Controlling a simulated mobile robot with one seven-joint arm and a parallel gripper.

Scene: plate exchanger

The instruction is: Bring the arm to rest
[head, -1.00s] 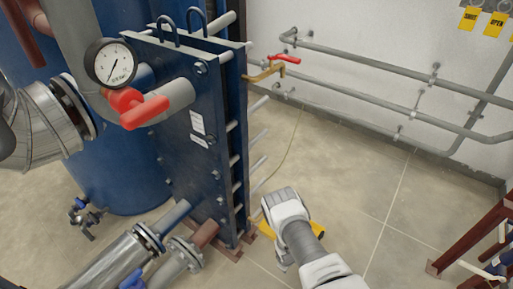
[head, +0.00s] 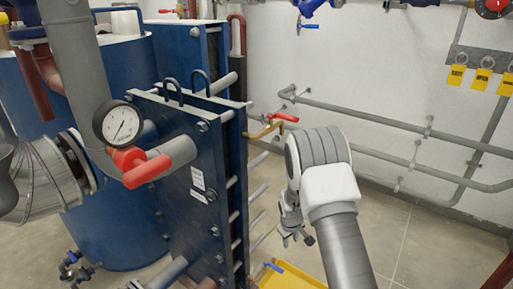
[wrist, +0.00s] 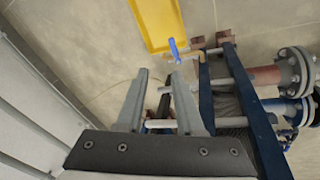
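My gripper (head: 292,232) hangs below the white and grey wrist of my arm, right of the blue plate exchanger (head: 182,175) in the head view. In the wrist view my gripper (wrist: 160,76) points down at the floor. Its two grey fingers are apart, with nothing held between them. The plate exchanger (wrist: 235,100) shows right of the fingers there, seen from above.
A yellow tray (wrist: 142,25) lies on the floor near a blue-handled valve (wrist: 173,50). A red-handled brass tap (head: 270,130) and wall pipes (head: 390,112) are behind my arm. A gauge (head: 119,124) and red valve handle (head: 160,171) stand left. Floor at right is clear.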

